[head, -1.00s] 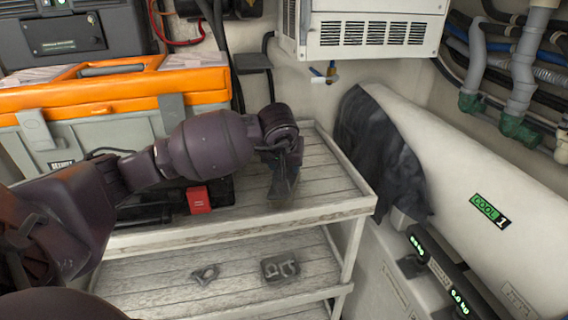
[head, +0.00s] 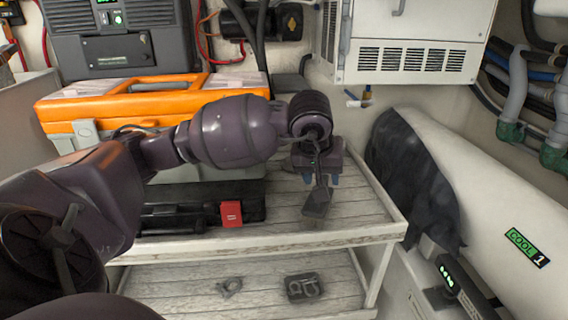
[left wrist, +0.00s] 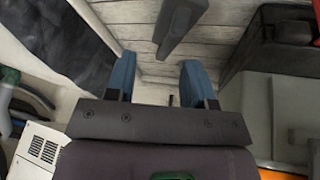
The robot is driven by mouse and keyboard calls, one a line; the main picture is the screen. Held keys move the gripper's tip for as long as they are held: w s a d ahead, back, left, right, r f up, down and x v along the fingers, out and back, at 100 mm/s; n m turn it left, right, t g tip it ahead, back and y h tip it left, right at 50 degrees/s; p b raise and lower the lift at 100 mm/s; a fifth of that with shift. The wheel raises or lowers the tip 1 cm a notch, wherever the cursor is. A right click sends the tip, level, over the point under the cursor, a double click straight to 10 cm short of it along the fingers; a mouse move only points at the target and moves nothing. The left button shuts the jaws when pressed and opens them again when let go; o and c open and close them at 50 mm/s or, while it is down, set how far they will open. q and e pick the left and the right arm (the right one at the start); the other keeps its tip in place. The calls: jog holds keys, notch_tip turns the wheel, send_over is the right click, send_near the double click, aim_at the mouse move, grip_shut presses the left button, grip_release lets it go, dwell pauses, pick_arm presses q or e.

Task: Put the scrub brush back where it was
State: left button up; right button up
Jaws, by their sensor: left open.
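The scrub brush (head: 316,202) appears as a dark grey piece on the white plank top shelf (head: 285,222), toward its right part in the head view. It also shows in the left wrist view (left wrist: 181,24), at the top, beyond the fingertips. My left gripper (head: 321,181) is open just behind and above it, its blue fingers apart. The left wrist view shows the open fingers (left wrist: 158,76) with nothing held between them. I cannot tell whether a finger still touches the brush. My right gripper is in neither view.
A black case with a red latch (head: 231,213) lies left of the brush. An orange and grey toolbox (head: 150,93) stands behind. A white vented unit (head: 405,40) hangs above. Dark cloth (head: 412,175) drapes right of the shelf. Small metal parts (head: 302,287) lie on the lower shelf.

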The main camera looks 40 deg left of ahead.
pick_arm(q)
jog(key=s+d+f+n+t+h, duration=0.1)
jog(key=s+d+f+n+h, duration=0.4)
jog(key=d+n+h, duration=0.5)
jog(key=s+d+f+n+t+h, duration=0.1)
jog(key=s+d+f+n+h, duration=0.4)
jog(key=d+n+h, duration=0.45)
jog(key=s+a+f+n+t+y, duration=0.1)
jog(key=a+f+n+t+y, duration=0.45)
jog(key=n, duration=0.95)
jog(key=a+f+n+t+y, duration=0.45)
jog(key=n+t+y, duration=0.2)
jog(key=n, duration=0.75)
jog(key=s+a+f+n+g+y, duration=0.4)
jog(key=s+f+n+g+y, duration=0.3)
jog(key=s+f+n, duration=0.5)
notch_tip(320, 180, down, 3)
jog(key=n, duration=0.4)
jog(key=shift+s+a+r+n+g, duration=0.15)
jog(key=shift+s+n+g, duration=0.2)
jog(key=shift+s+g, duration=0.05)
